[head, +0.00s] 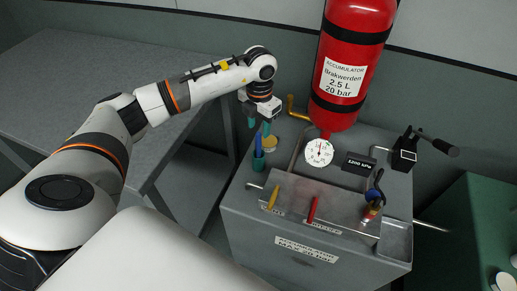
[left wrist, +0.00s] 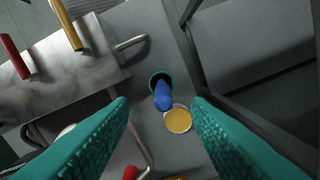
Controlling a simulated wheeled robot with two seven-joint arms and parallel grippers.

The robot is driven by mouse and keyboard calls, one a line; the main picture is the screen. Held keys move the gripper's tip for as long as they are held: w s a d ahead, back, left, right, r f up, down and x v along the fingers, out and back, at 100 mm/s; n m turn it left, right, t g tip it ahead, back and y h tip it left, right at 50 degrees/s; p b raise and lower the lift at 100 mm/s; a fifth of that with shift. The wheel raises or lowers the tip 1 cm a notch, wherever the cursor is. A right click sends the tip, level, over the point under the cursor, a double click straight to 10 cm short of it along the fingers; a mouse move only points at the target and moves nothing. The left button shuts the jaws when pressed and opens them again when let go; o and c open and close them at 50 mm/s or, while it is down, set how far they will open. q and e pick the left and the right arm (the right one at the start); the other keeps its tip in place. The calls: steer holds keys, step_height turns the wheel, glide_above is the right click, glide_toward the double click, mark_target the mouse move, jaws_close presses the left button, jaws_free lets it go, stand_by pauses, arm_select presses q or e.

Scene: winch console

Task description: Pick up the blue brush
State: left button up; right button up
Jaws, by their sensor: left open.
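The blue brush (head: 258,146) stands upright at the left rear part of the grey console top. Its lower end is in a small dark cup with a teal rim (head: 258,163). In the left wrist view the brush (left wrist: 163,97) shows from above, with the cup (left wrist: 155,76) around its base. My left gripper (head: 259,126) is above and just behind the brush, pointing down. Its two teal fingers are spread wide in the left wrist view (left wrist: 160,112), with the brush between and beyond them, not held. My right gripper is not in view.
A yellow disc (head: 271,144) lies close beside the brush. A yellow lever (head: 273,197) and red lever (head: 312,209) rise from the front panel. A red accumulator (head: 352,60), a white gauge (head: 319,152) and pipes stand to the right. A grey table (head: 80,75) is left.

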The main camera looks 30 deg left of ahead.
arm_select(q)
steer(key=p, duration=0.2)
glide_above(258, 156)
steer(key=f, duration=0.7)
steer(key=shift+w+a+f, duration=0.2)
steer(key=shift+w+f, duration=0.05)
steer(key=shift+w, duration=0.1)
steer(key=shift+c, duration=0.3)
jaws_close()
